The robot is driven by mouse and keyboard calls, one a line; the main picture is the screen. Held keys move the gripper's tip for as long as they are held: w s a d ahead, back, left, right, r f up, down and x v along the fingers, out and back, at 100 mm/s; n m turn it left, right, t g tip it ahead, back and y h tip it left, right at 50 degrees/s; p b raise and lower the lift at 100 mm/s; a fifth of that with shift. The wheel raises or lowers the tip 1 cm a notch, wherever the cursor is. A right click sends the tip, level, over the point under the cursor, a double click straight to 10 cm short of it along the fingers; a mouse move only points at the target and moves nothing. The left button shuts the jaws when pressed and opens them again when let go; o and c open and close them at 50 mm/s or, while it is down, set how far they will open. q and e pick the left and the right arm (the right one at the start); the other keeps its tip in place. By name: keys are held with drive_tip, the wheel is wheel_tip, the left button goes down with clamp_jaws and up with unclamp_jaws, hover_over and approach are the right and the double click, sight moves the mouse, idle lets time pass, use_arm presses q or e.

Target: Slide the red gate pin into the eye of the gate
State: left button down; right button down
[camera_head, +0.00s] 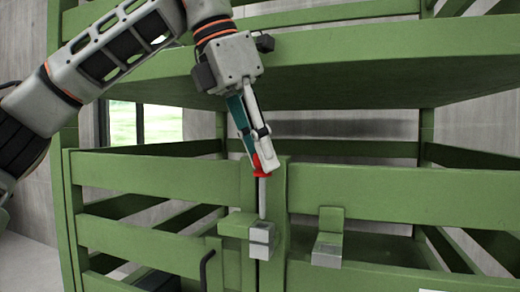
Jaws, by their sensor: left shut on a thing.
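The gate pin (262,197) has a red collar at its top and a grey shaft hanging down, close to upright. My left gripper (258,158) points down from above and is shut on the pin at its red top. The pin's lower end is at a grey metal eye (262,240) on a green block of the gate. I cannot tell whether the tip is inside the eye or just in front of or above it. A second grey metal piece (327,250) sits on a green bracket to the right. My right gripper is not in view.
Green gate rails (390,193) run left and right of the central posts. A broad green shelf (360,70) overhangs behind and above the gripper. A dark bent handle (205,268) stands left of the eye. A window (160,124) shows behind.

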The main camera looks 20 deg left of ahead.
sight(260, 214)
use_arm(q)
drive_tip(key=shift+f+b, duration=2.2)
drive_tip(key=shift+f, duration=1.85)
drive_tip(key=c, duration=1.8)
unclamp_jaws()
drive_tip(key=shift+o, duration=0.2)
drive_tip(key=shift+r, duration=0.1)
drive_tip(key=v, duration=1.2)
